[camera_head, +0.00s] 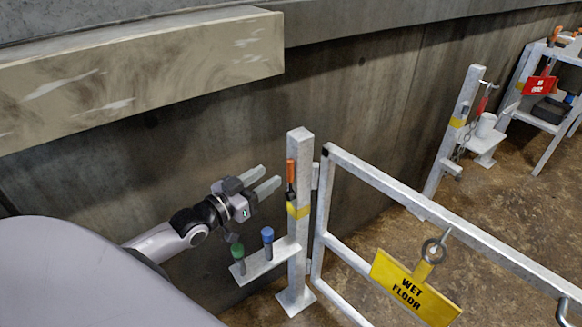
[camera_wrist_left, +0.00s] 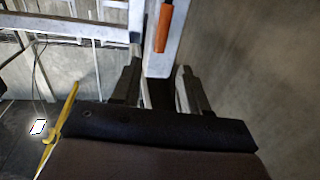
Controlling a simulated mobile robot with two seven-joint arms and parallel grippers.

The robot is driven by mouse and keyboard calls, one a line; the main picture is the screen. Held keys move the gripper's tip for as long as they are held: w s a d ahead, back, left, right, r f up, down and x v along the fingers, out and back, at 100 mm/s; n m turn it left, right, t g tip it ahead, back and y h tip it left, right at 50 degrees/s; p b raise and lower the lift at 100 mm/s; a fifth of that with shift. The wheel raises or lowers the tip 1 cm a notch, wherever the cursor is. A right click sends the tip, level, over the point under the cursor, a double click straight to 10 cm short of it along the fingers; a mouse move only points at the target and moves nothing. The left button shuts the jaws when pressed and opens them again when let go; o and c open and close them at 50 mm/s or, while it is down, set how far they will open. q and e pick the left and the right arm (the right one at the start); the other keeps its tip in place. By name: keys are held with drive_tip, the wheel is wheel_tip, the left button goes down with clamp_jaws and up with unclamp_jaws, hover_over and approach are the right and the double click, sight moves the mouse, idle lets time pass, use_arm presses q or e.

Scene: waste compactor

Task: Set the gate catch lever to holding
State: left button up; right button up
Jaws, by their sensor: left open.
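The catch lever with an orange handle (camera_head: 291,172) is on the near gate post (camera_head: 301,225), just above a yellow band. The handle points up in the head view. The orange handle also shows at the top middle of the left wrist view (camera_wrist_left: 164,27), beyond the fingertips. My left gripper (camera_head: 270,179) is open and empty, just left of the handle and apart from it. Its two fingers (camera_wrist_left: 159,78) point toward the post in the wrist view. The lower part of the lever is dark and hard to make out. My right gripper is not in view.
A shelf (camera_head: 267,262) on the post holds a green-topped peg (camera_head: 238,259) and a blue-topped peg (camera_head: 267,241) below my gripper. The white gate (camera_head: 400,190) with a yellow wet floor sign (camera_head: 412,290) stands to the right. A concrete wall (camera_head: 200,150) is behind.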

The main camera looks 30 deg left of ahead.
sight(288, 164)
use_arm(q)
drive_tip(key=shift+w+d+b, duration=0.15)
drive_tip(key=shift+w+d, duration=0.05)
drive_tip(key=shift+w, duration=0.9)
drive_tip(key=shift+w+d+b, duration=0.2)
drive_tip(key=shift+w+d, duration=0.05)
drive_tip(key=shift+w, duration=0.8)
drive_tip(key=shift+w+d+b, duration=0.15)
drive_tip(key=shift+w+d, duration=0.05)
drive_tip(key=shift+w, duration=0.9)
clamp_jaws()
